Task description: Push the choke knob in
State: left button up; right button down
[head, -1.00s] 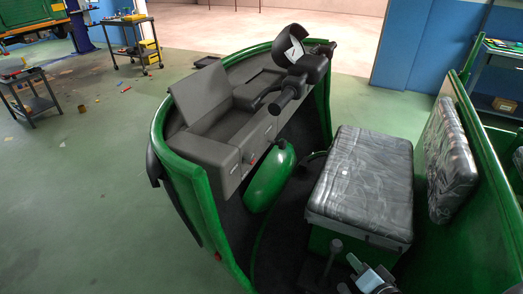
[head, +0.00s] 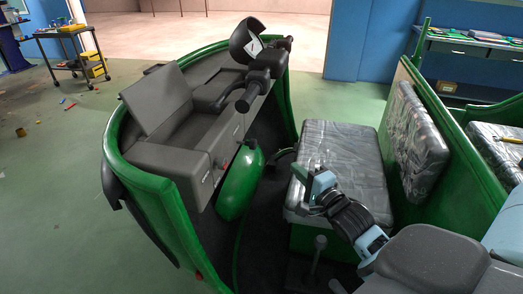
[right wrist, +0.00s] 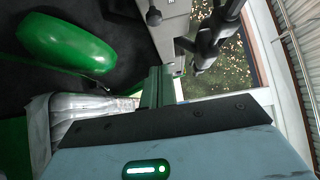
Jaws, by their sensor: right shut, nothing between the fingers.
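The rickshaw's grey dashboard (head: 172,160) stands left of centre in the head view. In the right wrist view a dark round knob (right wrist: 153,17) sticks out from the grey panel (right wrist: 173,30); it looks like the choke knob, with a gap between it and my gripper. In the head view the knob is too small to make out surely. My right gripper (head: 300,173) is over the plastic-wrapped seat, right of the dashboard, shut and empty. Its fingers also show in the right wrist view (right wrist: 159,78), pointing toward the panel. My left gripper is not in view.
Handlebars (head: 255,90) rise above the dashboard. The wrapped seat (head: 340,145) lies under my right arm. A lever (head: 319,243) stands on the rickshaw floor.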

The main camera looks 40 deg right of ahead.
send_near(253, 147)
jog(key=w+d, duration=0.4)
jog(key=d, duration=0.1)
jog(key=shift+w+a, duration=0.55)
jog(key=shift+w, duration=0.25)
jog(key=shift+w+a, duration=0.5)
jog(key=shift+w, duration=0.3)
jog(key=shift+w+a, duration=1)
jog(key=shift+w, duration=0.2)
